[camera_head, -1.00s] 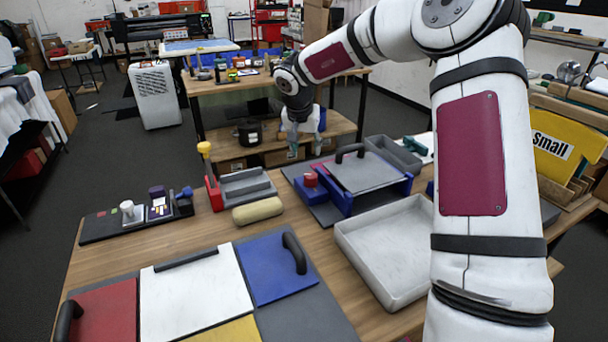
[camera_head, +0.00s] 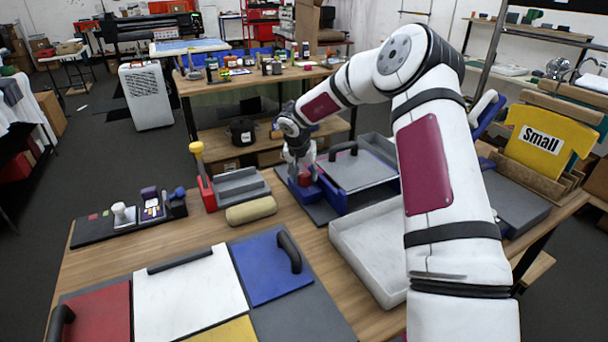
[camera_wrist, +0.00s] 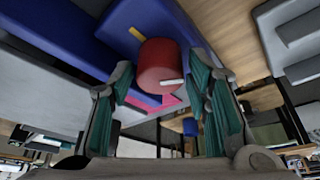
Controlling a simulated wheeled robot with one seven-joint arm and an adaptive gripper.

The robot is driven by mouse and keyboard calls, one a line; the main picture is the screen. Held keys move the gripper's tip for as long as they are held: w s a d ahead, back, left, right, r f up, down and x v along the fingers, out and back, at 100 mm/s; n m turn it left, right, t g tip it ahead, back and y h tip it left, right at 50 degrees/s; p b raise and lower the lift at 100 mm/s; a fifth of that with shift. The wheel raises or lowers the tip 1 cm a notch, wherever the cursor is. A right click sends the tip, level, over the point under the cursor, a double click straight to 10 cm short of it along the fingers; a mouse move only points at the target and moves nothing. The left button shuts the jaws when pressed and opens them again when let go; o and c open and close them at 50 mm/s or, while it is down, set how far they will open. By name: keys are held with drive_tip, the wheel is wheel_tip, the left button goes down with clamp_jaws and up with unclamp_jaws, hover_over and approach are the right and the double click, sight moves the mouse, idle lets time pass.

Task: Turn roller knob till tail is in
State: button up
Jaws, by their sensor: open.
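The red roller knob (camera_head: 304,178) stands on the front left of a blue machine (camera_head: 334,196) with a grey top plate. In the wrist view the knob (camera_wrist: 158,62) is a red cylinder with a white mark on its face; a yellow mark (camera_wrist: 136,33) is on the blue body near it. My gripper (camera_head: 299,168) is just above the knob. Its teal-padded fingers (camera_wrist: 163,72) are open, one at each side of the knob in the wrist view; contact cannot be told. A pink strip (camera_wrist: 168,101) shows beside the knob, partly hidden.
A black handle (camera_head: 343,149) stands on the grey plate. An empty grey tray (camera_head: 345,247) is in front of the machine. A tan roll (camera_head: 251,210) and a red stand with a yellow knob (camera_head: 204,182) are to the left. Coloured panels (camera_head: 190,296) cover the front left.

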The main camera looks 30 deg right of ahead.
drive_tip(key=shift+f, duration=0.2)
drive_tip(key=shift+c, duration=0.3)
drive_tip(key=c, duration=0.8)
drive_tip(key=shift+w+m, duration=0.1)
drive_tip(key=shift+m, duration=0.2)
